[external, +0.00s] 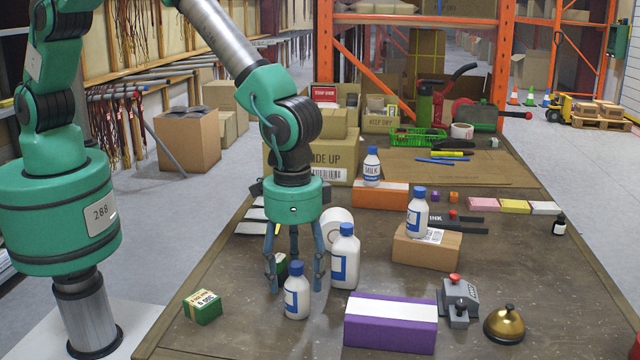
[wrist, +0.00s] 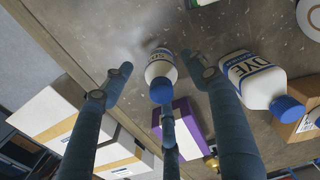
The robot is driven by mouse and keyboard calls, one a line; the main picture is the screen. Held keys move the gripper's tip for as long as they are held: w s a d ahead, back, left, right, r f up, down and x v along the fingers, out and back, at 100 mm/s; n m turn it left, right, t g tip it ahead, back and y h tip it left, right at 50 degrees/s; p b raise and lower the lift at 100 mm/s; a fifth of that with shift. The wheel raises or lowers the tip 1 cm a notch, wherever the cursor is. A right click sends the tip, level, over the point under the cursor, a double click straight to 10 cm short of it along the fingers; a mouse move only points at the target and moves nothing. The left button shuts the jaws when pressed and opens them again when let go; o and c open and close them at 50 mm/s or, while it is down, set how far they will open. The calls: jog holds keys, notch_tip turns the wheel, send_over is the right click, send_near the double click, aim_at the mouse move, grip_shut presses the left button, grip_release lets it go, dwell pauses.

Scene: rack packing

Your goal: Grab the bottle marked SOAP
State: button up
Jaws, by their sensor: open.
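A small white bottle with a blue cap (external: 296,291) stands upright on the table. In the wrist view this bottle (wrist: 159,69) has an upside-down label that seems to read SOAP. My gripper (external: 294,272) points down just behind it, fingers spread and empty. In the wrist view the bottle shows in the gap between the fingers of my gripper (wrist: 155,80); I cannot tell how far beyond the fingertips it is. A larger bottle marked DYE (external: 345,258) stands close on the right; it also shows in the wrist view (wrist: 252,80).
A purple box (external: 390,334) lies right of the small bottle. A green box (external: 202,307) is left. A bottle marked MILK (external: 371,168) stands at an orange box; another bottle (external: 416,213) is on a cardboard box (external: 427,252). A bell (external: 504,324) is front right.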

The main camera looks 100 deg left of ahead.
aim_at(297, 294)
jog(key=shift+w+f+b, duration=0.1)
jog(key=shift+f+b, duration=0.6)
jog(key=shift+f, duration=1.9)
jog(key=shift+c, duration=0.6)
jog(key=c, duration=1.2)
